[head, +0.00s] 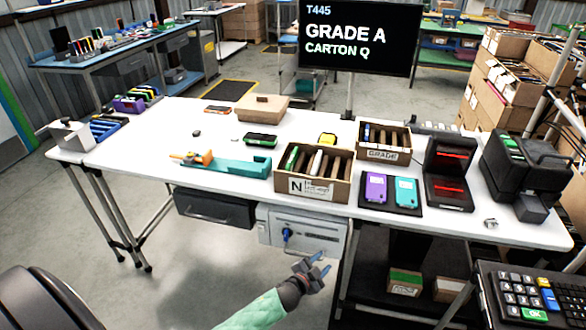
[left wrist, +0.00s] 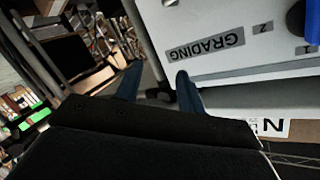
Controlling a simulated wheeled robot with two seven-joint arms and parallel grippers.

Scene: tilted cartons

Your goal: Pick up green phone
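Several things could be the green phone. A dark phone with green edges (head: 261,140) lies flat on the white table's middle. A slim green item (head: 291,158) leans in the left slot of the front carton marked N (head: 312,186). A teal phone (head: 405,191) lies on a black mat beside a purple phone (head: 376,188). My left gripper (head: 318,264) is low in front of the table, below the cartons and near the grey drawer unit. Its fingers stand apart and empty, and show in the left wrist view (left wrist: 158,88). My right gripper is not in view.
A second carton marked GRADE (head: 383,155) stands behind carton N. A teal and orange tool (head: 225,165) lies to the left. Black devices (head: 448,170) stand at right. The grey drawer unit (head: 303,231) hangs under the table edge. A screen reads GRADE A, CARTON Q.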

